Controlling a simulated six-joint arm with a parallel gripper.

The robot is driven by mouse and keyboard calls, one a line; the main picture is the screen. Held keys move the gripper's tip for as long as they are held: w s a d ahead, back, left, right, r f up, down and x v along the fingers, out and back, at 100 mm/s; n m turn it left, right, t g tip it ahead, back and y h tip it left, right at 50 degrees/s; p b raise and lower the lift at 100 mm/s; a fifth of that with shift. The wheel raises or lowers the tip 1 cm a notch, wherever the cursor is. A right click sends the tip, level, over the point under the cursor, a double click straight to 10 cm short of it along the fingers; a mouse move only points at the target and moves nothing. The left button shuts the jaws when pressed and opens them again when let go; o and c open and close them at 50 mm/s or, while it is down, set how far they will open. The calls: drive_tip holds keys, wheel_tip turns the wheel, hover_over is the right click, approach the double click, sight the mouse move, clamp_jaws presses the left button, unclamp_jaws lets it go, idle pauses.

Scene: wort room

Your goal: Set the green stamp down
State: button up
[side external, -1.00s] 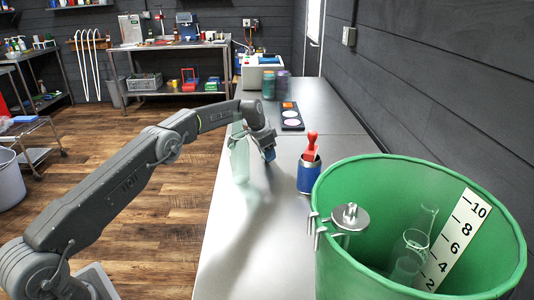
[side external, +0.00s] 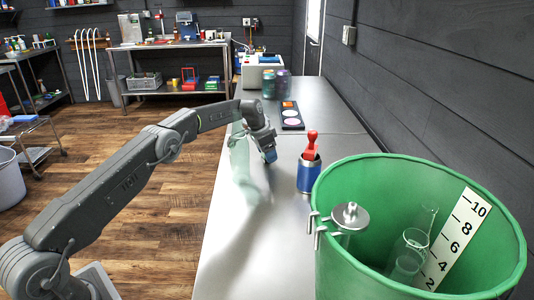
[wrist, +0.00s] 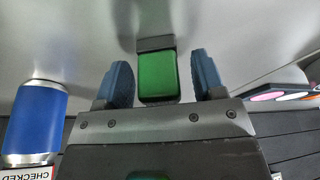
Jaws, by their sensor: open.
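The green stamp (wrist: 157,76) is between the two blue fingertips of my gripper (wrist: 162,88) in the wrist view. Its dark base (wrist: 154,44) faces the grey bench. My fingers are open, with a gap on both sides of the stamp. Whether its base rests on the bench is hard to tell. In the side view my gripper (side external: 268,154) is low over the bench (side external: 270,235), and the stamp is hidden there.
A blue can (side external: 309,178) with a red stamp (side external: 311,146) stands right of my gripper. An ink-pad tray (side external: 291,116) lies behind. A big green bucket (side external: 345,262) is in front. A blurred, pale translucent green thing (side external: 241,160) is left of my gripper.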

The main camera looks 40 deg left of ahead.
drive_tip(key=v, duration=1.2)
drive_tip(key=s+d+r+n+t+y, duration=0.1)
drive_tip(key=s+d+r, duration=0.55)
drive_tip(key=s, duration=0.25)
drive_tip(key=s+d+r+n, duration=0.1)
drive_tip(key=s+d+r, duration=0.5)
drive_tip(key=s+r, duration=0.2)
drive_tip(key=s+d+f+n, duration=0.1)
drive_tip(key=s+d+f, duration=0.1)
drive_tip(key=s, duration=1.1)
drive_tip(key=s+d+f+n+t, duration=0.1)
drive_tip(key=s+f, duration=0.4)
drive_tip(key=s, duration=0.8)
drive_tip(key=shift+d+f+n, duration=0.2)
drive_tip(key=shift+d+n, duration=0.1)
drive_tip(key=shift+d, duration=0.55)
drive_tip(key=shift+s, duration=0.1)
